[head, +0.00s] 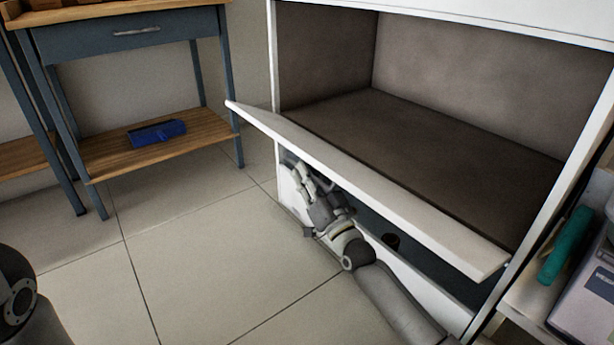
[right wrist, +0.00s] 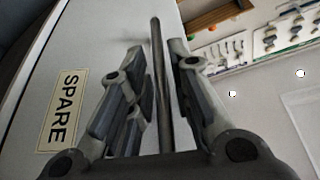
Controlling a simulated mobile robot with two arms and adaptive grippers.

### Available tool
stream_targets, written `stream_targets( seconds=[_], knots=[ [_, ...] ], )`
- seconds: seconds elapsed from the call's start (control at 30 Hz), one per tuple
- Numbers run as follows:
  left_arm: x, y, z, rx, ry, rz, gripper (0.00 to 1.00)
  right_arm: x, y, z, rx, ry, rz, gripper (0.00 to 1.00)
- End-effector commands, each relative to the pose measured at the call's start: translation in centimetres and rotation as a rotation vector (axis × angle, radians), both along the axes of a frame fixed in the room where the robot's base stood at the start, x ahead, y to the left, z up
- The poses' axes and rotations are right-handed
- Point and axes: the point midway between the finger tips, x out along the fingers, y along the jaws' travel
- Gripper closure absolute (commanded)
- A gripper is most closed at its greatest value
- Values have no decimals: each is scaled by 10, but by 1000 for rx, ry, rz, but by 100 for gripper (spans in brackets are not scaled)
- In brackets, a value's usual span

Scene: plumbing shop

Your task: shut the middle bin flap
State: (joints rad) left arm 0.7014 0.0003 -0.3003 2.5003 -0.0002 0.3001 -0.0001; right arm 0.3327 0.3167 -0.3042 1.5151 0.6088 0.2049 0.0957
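The bin flap (head: 365,185) is a long white panel standing open at the front of the white cabinet's compartment (head: 420,140), whose inside is brown and empty. My right gripper (head: 308,180) is below the flap, near its left half, partly against the white lower front. In the right wrist view its two fingers (right wrist: 157,55) are apart, with a thin dark bar (right wrist: 158,90) between them. I cannot tell whether they touch it. A pale panel with a "SPARE" label (right wrist: 62,110) is beside the fingers on the left. My left gripper is out of view.
A blue workbench (head: 130,40) stands at the left, with a blue item (head: 157,133) on its lower wooden shelf. The tiled floor (head: 190,250) between is clear. A green item (head: 567,245) and a grey case (head: 588,300) are at the right, close to the cabinet.

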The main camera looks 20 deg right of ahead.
Motion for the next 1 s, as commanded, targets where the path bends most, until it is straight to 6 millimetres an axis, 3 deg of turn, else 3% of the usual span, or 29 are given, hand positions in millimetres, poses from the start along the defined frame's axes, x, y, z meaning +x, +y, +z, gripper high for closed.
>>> stream_targets(
  seconds=[0.03, 0.17, 1.0],
  knots=[
    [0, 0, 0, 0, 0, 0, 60, 0, 0, 0, 0, 0, 0, 83],
    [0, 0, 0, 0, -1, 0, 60, 0, 0, 0, 0, 0, 0, 100],
    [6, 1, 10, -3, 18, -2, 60, 1, -3, 12, 45, 10, -1, 100]
  ],
)
